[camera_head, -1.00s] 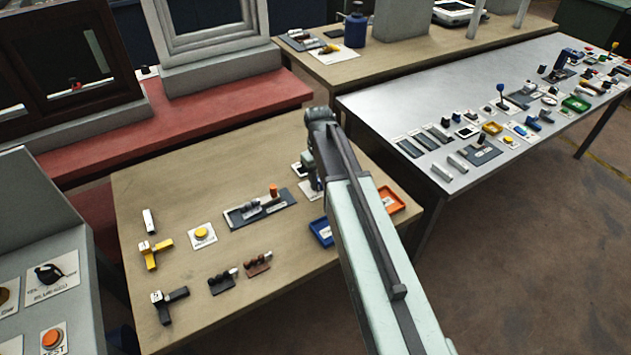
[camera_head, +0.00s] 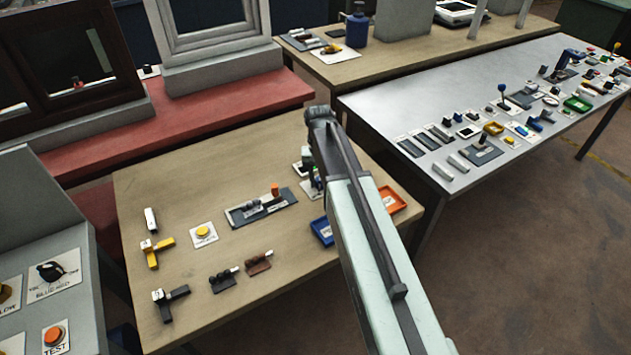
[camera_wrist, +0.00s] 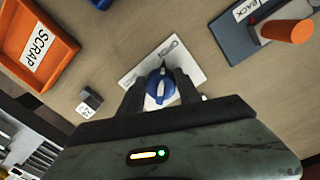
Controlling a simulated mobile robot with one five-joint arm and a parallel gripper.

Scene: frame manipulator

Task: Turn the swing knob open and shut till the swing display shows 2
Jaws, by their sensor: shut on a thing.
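In the wrist view a blue round knob (camera_wrist: 154,98) stands on a white plate (camera_wrist: 190,72) with the printed word OPEN. My gripper (camera_wrist: 160,88) has one dark finger on each side of the knob and is shut on it. The knob has a pale line across its top. A small dark grey block (camera_wrist: 93,97) with a white label sits left of the plate; its marking is too small to read surely. In the head view my arm hides the knob, and I cannot make out a display reading.
An orange SCRAP tray (camera_wrist: 38,50) lies to the left in the wrist view. A slate BACK fixture with an orange post (camera_wrist: 288,31) stands at upper right. In the head view, a yellow button (camera_head: 203,232) and several handles lie on the bench (camera_head: 150,190).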

